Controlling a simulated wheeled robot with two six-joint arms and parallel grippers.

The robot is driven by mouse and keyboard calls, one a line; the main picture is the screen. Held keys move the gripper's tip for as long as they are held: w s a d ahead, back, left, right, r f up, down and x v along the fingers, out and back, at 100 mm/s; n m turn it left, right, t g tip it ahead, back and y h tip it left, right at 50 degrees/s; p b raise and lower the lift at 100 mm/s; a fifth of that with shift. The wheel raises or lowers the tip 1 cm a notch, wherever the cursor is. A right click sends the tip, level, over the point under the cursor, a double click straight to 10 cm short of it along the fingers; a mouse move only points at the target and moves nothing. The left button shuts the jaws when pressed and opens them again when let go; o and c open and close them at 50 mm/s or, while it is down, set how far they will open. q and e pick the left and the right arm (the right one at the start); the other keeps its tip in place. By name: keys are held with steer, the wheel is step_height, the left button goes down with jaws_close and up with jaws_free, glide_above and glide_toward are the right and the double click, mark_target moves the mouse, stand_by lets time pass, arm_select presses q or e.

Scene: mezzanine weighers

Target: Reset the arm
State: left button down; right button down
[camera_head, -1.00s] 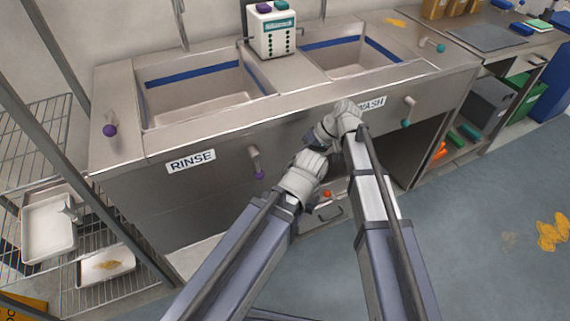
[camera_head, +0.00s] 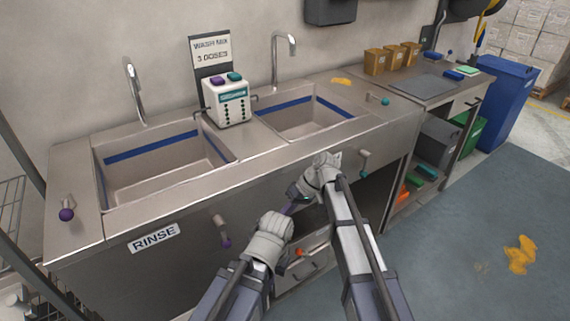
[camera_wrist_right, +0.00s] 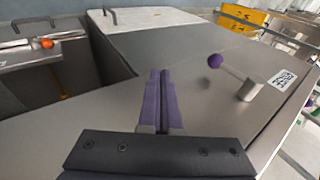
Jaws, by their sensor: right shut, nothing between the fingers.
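My right gripper (camera_head: 293,208) is in front of the sink unit, its arm coming up from the lower right. In the right wrist view its two purple fingers (camera_wrist_right: 160,100) lie together, with nothing between them. My left gripper's pale grey wrist (camera_head: 266,240) is left of and below the right one in the head view. The left fingers cannot be made out.
The steel sink unit (camera_head: 190,190) spans the view, with a RINSE label (camera_head: 154,238) and a purple-knobbed lever (camera_head: 221,231) on its front. The right wrist view shows a purple-knobbed lever (camera_wrist_right: 233,76) right of the fingers. Open floor (camera_head: 460,250) lies right.

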steer(key=s+d+f+m+t+h, duration=0.15)
steer(key=s+d+h, duration=0.3)
steer(key=s, duration=0.55)
steer(key=s+d+f+m+t+h, duration=0.1)
steer(key=s+d+f+h, duration=0.4)
steer(key=s, duration=0.6)
step_height(320, 180, up, 18)
steer(key=w+y+p, duration=0.1)
steer(key=w+p, duration=0.1)
steer(key=p, duration=1.4)
steer(key=shift+g+y, duration=0.25)
